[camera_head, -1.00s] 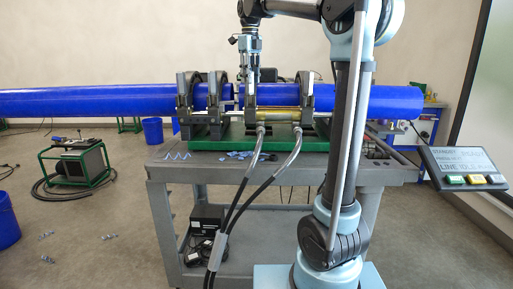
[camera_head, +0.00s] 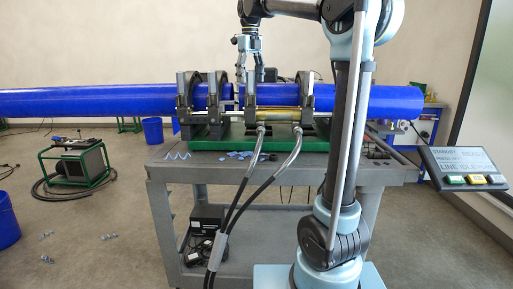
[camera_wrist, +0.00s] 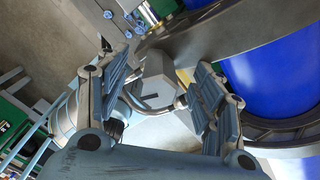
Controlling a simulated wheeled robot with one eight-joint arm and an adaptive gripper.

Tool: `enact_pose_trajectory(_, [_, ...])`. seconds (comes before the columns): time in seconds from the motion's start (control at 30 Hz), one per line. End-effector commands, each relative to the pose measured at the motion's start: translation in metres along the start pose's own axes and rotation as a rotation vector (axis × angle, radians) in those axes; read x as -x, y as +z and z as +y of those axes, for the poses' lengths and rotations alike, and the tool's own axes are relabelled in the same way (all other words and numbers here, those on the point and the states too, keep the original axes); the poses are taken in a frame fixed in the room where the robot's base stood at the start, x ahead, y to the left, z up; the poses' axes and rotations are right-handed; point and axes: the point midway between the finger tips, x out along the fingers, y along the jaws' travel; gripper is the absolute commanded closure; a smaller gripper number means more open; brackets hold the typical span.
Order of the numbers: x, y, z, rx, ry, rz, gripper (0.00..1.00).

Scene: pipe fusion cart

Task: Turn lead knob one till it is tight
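My gripper (camera_head: 249,74) points down behind the clamps at the middle of the fusion machine. In the wrist view its two ribbed fingers (camera_wrist: 152,62) are spread apart. A grey blocky knob (camera_wrist: 157,82) shows between the fingers, with visible gaps on both sides. I cannot tell for sure that it is lead knob one. A bent metal rod or handle shows just below it. In the head view the knob is hidden behind the pipe and clamps. Two blue pipes (camera_head: 90,102) lie in the dark ring clamps (camera_head: 217,105).
The clamps stand on a green base (camera_head: 230,143) on a grey cart (camera_head: 180,170). Two black hoses (camera_head: 240,205) hang from the front. Blue shavings (camera_head: 237,155) lie on the cart top. A status panel (camera_head: 465,168) is at the right.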

Motion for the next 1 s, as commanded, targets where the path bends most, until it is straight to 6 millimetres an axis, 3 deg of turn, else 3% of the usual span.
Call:
enact_pose_trajectory(0.03, [0.0, 0.0, 0.0, 0.0, 0.0, 0.0, 0.18])
enact_pose_trajectory(0.1, [0.0, 0.0, 0.0, 0.001, 0.0, 0.001, 0.03])
enact_pose_trajectory(0.13, [0.0, 0.0, 0.0, 0.001, 0.001, 0.001, 0.0])
enact_pose_trajectory(0.57, [0.001, -0.001, 0.001, 0.001, 0.001, 0.002, 0.0])
enact_pose_trajectory(1.0, [0.041, -0.001, 0.001, 0.001, 0.001, 0.002, 0.0])
